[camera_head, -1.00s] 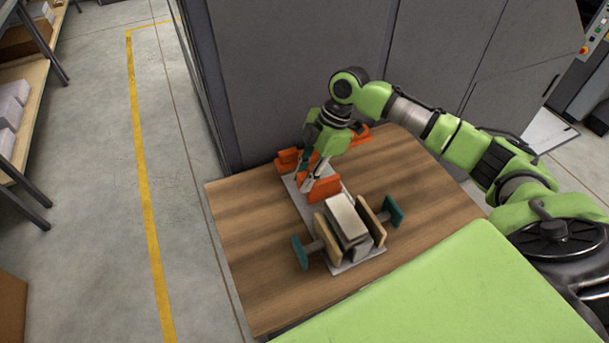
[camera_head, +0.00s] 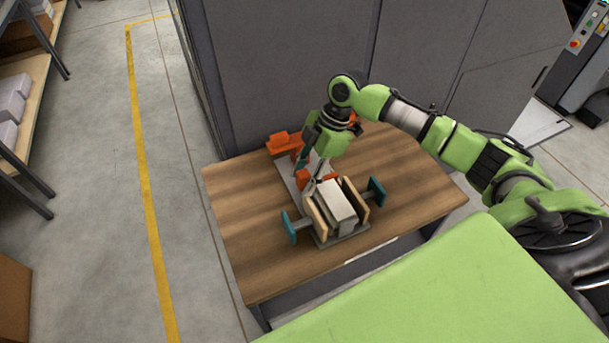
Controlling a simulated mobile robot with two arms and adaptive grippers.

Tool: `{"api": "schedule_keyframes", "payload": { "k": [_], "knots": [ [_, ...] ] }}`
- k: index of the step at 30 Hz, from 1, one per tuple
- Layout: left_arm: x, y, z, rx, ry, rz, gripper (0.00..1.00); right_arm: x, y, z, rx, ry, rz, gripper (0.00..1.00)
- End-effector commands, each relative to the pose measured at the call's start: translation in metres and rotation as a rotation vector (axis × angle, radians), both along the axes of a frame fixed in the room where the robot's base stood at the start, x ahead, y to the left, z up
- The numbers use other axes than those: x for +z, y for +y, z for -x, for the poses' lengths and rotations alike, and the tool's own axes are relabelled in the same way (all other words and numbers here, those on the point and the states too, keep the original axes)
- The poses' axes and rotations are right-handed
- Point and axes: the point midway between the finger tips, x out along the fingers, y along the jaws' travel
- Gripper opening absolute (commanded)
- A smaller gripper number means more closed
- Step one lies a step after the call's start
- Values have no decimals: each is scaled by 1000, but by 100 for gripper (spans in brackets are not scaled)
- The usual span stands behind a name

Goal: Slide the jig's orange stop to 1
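The jig is a grey plate with a wood-jawed clamp at its near end, and its jaws (camera_head: 318,217) stand on both sides of a pale block (camera_head: 337,201). Teal handles (camera_head: 376,192) stick out at both sides. An orange stop (camera_head: 303,178) shows beyond the clamp, mostly hidden by my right gripper. My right gripper (camera_head: 312,181) points down at the stop, with its fingertips low over the plate. Its finger gap is too small and covered to read. No scale marking is legible. My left gripper is out of view.
An orange bracket (camera_head: 284,144) stands at the plate's far end, partly hidden by my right arm. The wooden table (camera_head: 245,230) is bare on its left side. A grey cabinet (camera_head: 290,70) rises behind it. Shelves (camera_head: 30,100) stand at far left.

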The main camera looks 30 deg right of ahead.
Motion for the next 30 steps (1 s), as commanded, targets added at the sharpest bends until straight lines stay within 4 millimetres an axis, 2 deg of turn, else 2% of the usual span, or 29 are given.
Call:
{"api": "schedule_keyframes", "payload": {
  "k": [3, 8, 15, 21, 25, 30],
  "knots": [
    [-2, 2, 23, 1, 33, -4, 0, 2, -1, -1, -2, -2, 0, 38],
    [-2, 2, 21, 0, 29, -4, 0, 18, -8, -1, -2, -5, 1, 38],
    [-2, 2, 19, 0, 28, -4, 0, 65, -28, 0, -3, -6, 2, 38],
    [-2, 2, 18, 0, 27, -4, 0, 97, -40, 2, -2, -3, 0, 38],
    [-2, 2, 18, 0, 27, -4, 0, 108, -45, 3, -2, -2, 1, 38],
    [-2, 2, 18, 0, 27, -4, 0, 112, -46, 3, -1, -1, 0, 38]
  ]
}}
